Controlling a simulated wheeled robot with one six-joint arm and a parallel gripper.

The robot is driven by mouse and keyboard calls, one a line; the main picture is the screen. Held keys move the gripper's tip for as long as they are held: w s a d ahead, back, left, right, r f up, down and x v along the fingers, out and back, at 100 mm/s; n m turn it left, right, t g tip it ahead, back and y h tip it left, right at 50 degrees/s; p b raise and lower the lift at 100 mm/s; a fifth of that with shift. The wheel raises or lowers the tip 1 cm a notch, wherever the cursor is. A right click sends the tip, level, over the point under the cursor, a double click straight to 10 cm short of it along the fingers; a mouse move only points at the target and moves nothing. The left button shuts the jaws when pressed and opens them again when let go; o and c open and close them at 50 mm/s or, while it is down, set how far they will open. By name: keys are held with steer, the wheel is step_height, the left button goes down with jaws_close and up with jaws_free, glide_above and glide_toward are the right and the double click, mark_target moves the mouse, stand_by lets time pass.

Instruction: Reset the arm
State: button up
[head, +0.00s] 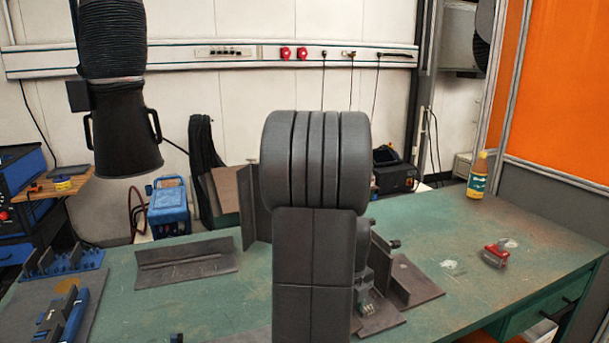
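My own arm (315,230) stands upright in the middle of the head view, a dark grey link with a thick ribbed joint at its top. It blocks the centre of the green workbench (440,225).
Steel angle pieces lie left (185,258) and right (412,282) of my arm. A bottle (477,176) and a red item (495,254) stand on the right. A black extraction hood (125,130) hangs upper left. The bench's right part is mostly clear.

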steer(key=shift+f, duration=0.6)
steer(key=shift+r, duration=0.1)
